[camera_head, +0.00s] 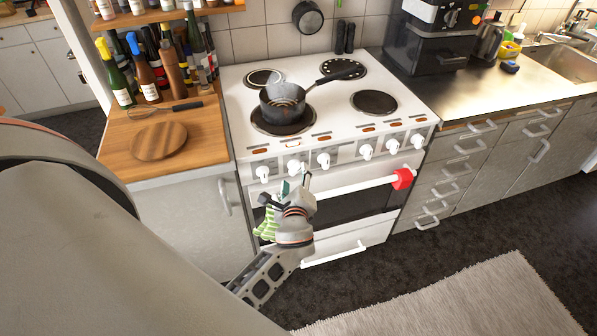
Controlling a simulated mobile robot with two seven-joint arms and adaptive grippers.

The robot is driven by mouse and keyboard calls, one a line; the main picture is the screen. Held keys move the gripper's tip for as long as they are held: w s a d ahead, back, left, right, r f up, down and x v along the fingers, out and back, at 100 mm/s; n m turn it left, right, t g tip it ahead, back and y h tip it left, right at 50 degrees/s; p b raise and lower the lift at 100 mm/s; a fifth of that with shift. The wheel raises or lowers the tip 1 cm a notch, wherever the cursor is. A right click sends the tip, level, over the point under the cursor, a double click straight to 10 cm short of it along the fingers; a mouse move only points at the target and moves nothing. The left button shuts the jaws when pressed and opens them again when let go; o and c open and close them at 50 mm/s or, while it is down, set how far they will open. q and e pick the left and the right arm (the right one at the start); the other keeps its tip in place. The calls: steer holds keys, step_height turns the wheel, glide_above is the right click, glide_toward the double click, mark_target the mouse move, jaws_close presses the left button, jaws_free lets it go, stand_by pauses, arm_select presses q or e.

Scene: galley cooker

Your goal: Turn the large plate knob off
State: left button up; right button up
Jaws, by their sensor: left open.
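The white cooker (335,95) has a row of white knobs along its front panel. The leftmost knob (262,173) is followed by a second knob (294,167) and a third knob (324,160), with more to the right. I cannot tell which one is the large plate knob. A pan (283,96) stands on the front left plate (270,126). My left gripper (295,185) is open and empty in front of the panel, just below the second knob. Whether it touches a knob cannot be told. My right gripper is not in view.
The oven door handle (360,184) carries a red item (403,179) at its right end. A green striped cloth (268,222) hangs beside my gripper. A wooden counter (195,130) with bottles is left. A coffee machine (430,40) stands right.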

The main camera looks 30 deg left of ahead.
mark_target(296, 171)
arm_select(q)
steer(key=x, duration=0.3)
steer(key=shift+w, duration=0.2)
steer(key=shift+w+a+f, duration=0.15)
steer(key=shift+w+a, duration=0.1)
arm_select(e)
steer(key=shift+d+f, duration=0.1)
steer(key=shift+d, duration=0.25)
arm_select(q)
steer(key=c, duration=1.1)
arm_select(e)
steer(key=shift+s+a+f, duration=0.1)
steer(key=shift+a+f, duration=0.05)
